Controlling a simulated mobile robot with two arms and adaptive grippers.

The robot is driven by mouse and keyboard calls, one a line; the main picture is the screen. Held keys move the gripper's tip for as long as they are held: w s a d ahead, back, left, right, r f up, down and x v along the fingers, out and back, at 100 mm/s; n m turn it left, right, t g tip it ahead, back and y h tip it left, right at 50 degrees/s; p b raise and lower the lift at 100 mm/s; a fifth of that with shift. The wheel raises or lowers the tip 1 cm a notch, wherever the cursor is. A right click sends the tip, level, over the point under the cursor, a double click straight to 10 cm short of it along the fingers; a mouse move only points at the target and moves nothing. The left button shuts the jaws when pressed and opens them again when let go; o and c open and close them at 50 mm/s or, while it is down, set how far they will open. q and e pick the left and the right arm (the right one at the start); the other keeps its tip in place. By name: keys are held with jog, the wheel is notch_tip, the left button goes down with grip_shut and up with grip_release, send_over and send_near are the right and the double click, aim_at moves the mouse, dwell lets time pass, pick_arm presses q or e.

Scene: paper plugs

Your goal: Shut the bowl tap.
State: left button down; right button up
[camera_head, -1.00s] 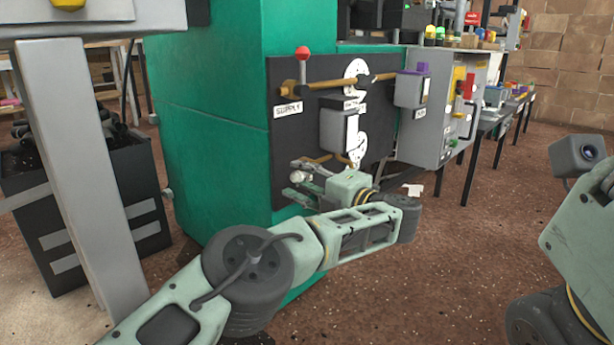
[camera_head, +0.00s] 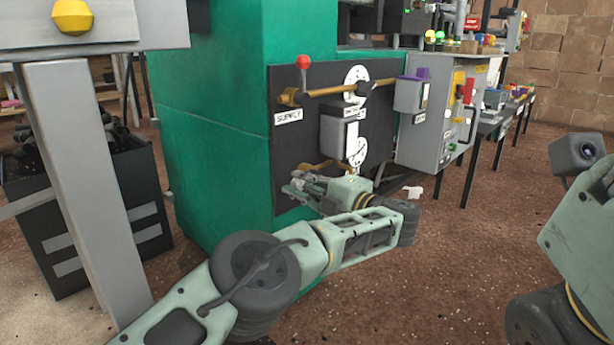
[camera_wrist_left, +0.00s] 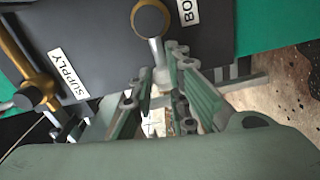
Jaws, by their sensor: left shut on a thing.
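The bowl tap (camera_wrist_left: 151,18) shows in the left wrist view as a brass-rimmed round fitting beside a label cut off after "BO". A grey stem runs from it down between the fingers of my left gripper (camera_wrist_left: 160,95), which is shut on this lever. In the head view, the left gripper (camera_head: 305,189) is low in front of the black panel (camera_head: 290,155). The lever's end is hidden among the fingers there. The supply tap (camera_head: 302,78), with its red knob, is up and to the left, and it also shows in the left wrist view (camera_wrist_left: 35,92). My right gripper is out of view.
A grey box (camera_head: 340,135) sits on the panel above my left gripper. A green cabinet (camera_head: 205,120) stands left of the panel. A grey control box (camera_head: 440,110) is to its right. A grey post (camera_head: 85,180) stands at the left. Brown floor lies open at the lower right.

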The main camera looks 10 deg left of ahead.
pick_arm(q)
jog(key=shift+w+d+r+m+p, duration=0.15)
jog(key=shift+r+m, duration=0.1)
jog(key=shift+m, duration=0.15)
jog(key=shift+d+r+m+p, duration=0.1)
jog(key=shift+r+m+p, duration=0.1)
jog(key=shift+m, duration=0.2)
jog(key=shift+r, duration=0.1)
jog(key=m, duration=0.1)
jog(key=r+m, duration=0.1)
jog(key=m, duration=0.1)
jog(key=shift+w+d+r+p, duration=0.15)
jog(key=shift+w+r+p, duration=0.1)
jog(key=shift+p, duration=0.1)
jog(key=c, duration=1.7)
grip_release()
jog(key=shift+o, duration=1.3)
jog(key=shift+f, duration=0.1)
jog(key=shift+s, duration=0.1)
